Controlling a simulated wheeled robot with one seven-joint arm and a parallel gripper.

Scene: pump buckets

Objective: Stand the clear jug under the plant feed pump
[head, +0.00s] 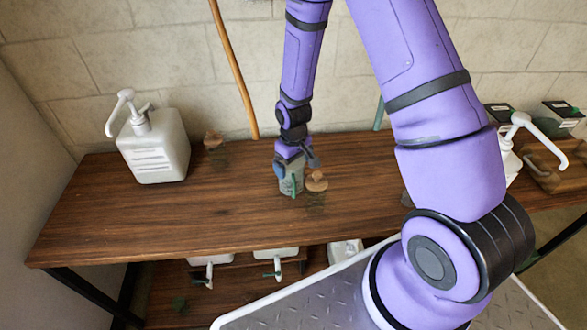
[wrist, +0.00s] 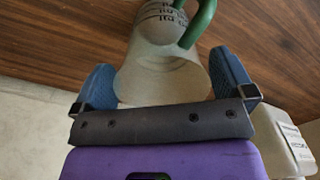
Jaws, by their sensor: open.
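The clear jug (head: 291,184) stands on the wooden table near its middle, with a green handle and dark printed marks. In the wrist view the jug (wrist: 160,75) lies between the two blue fingers of my gripper (wrist: 165,84), its handle toward the upper right. My gripper (head: 293,163) is open around the jug from above; whether a finger touches it I cannot tell. A white pump bottle (head: 155,150) stands at the table's left and another (head: 508,163) at the right, partly behind my arm. Their labels are too small to read, so which holds plant feed is unclear.
A cork-topped jar (head: 317,192) stands just right of the jug, very close to my gripper. Another cork-topped jar (head: 214,150) is by the wall. A wooden tray (head: 548,170) sits at far right. More pump bottles (head: 276,255) are below. The table's front left is clear.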

